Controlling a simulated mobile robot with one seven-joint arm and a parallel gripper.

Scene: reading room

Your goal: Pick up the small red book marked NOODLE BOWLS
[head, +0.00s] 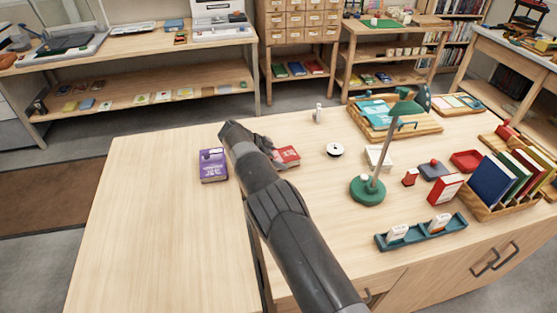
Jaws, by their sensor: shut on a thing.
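A small red book (287,156) with pale lettering, too small to read, is at the middle of the wooden table, just right of my forearm. My gripper (268,147) is at its left end, shut on the book. My arm hides the fingertips and part of the book. I cannot tell whether the book touches the table.
A purple book (213,166) is close left of my arm. A green lamp (368,190), a white round thing (335,150), a red-and-white box (445,189) and a rack of books (510,208) are to the right. The table's left front is clear.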

